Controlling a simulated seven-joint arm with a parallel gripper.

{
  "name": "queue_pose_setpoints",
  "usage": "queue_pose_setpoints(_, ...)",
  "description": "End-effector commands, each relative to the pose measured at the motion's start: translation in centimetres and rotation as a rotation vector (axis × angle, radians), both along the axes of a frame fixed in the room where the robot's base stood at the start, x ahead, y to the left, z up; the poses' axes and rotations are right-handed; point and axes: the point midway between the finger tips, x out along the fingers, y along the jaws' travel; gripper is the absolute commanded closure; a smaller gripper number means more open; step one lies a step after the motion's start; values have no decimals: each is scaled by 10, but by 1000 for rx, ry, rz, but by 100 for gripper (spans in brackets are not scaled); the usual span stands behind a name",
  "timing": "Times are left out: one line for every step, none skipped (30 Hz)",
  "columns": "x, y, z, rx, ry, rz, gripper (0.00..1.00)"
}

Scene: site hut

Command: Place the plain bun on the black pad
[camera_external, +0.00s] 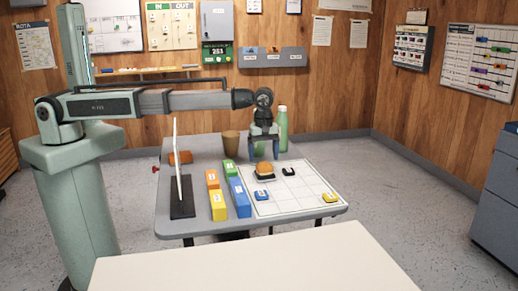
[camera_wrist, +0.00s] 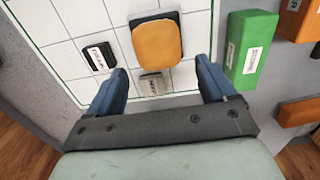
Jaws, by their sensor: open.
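The plain bun (camera_wrist: 157,45) is a smooth orange-brown rounded block. In the external view the bun (camera_external: 264,169) sits on the gridded white board. A dark square piece, which looks like the black pad (camera_wrist: 172,15), shows under and beyond the bun in the wrist view. The bun appears to rest on it, off centre; the rest of the pad is hidden. My gripper (camera_external: 264,149) is open and empty, raised above the board near the bun. In the wrist view its blue fingers (camera_wrist: 160,85) are wide apart, with the bun beyond their tips.
Near the bun are a black labelled block (camera_external: 289,171) and a grey labelled block (camera_external: 262,195). A yellow block (camera_external: 329,197) lies at the board's front right. Green (camera_external: 230,172), blue and orange blocks line its left side. A green bottle (camera_external: 282,128) and brown cup (camera_external: 231,144) stand behind.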

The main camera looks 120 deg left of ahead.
Motion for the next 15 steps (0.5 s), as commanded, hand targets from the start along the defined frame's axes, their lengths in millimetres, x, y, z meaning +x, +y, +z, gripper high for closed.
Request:
queue_pose_setpoints(1, 0, 10, 1, -2, 0, 16)
queue_pose_setpoints(1, 0, 16, 1, -3, 0, 16)
queue_pose_setpoints(1, 0, 24, 1, -2, 0, 16)
queue_pose_setpoints(1, 0, 29, 1, -2, 0, 16)
queue_pose_setpoints(1, 0, 34, 1, -2, 0, 16)
queue_pose_setpoints(1, 0, 41, 1, -3, 0, 16)
queue_pose_setpoints(1, 0, 46, 1, -2, 0, 16)
queue_pose_setpoints(1, 0, 51, 1, -2, 0, 16)
queue_pose_setpoints(1, 0, 57, 1, -2, 0, 16)
queue_pose_setpoints(1, 0, 61, 1, -2, 0, 16)
queue_pose_setpoints(1, 0, 66, 1, -2, 0, 16)
queue_pose_setpoints(0, 0, 71, 1, -1, 0, 16)
queue_pose_setpoints(0, 0, 74, 1, -1, 0, 16)
queue_pose_setpoints(1, 0, 77, 1, -1, 0, 16)
queue_pose_setpoints(0, 0, 80, 1, -1, 0, 16)
